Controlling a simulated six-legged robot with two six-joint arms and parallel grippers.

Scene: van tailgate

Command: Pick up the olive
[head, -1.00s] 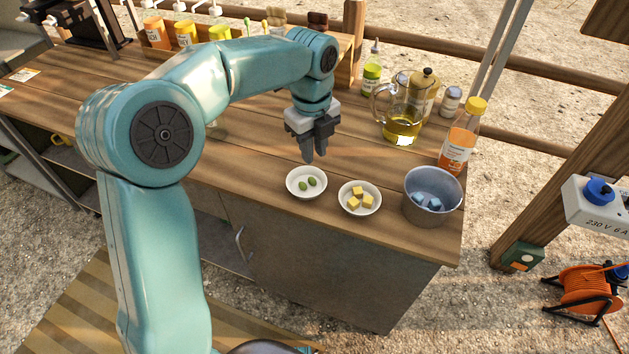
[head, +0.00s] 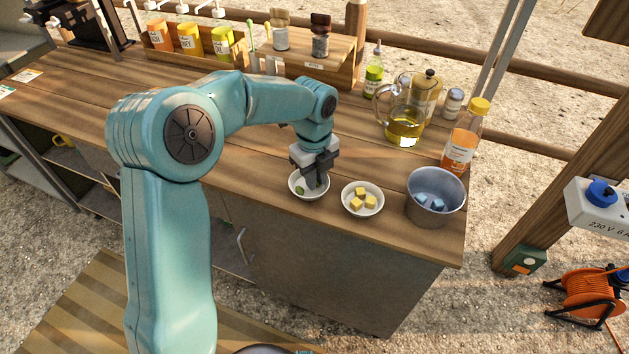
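A small white bowl (head: 296,178) stands near the front edge of the wooden counter. One green olive (head: 299,190) shows in its left part. The bowl's right part is covered by my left gripper (head: 317,184), and a second olive there is hidden from view. My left gripper points down, with its dark fingertips low at the bowl. I cannot tell whether its fingers are open or closed on the hidden olive. My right gripper is not in view.
Right of it stand a bowl of yellow cubes (head: 346,203) and a metal pot (head: 424,212) with blue pieces. Behind are a glass jug (head: 405,128) and an orange bottle (head: 462,140). A wooden rack (head: 330,72) holds jars. The counter's middle is clear.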

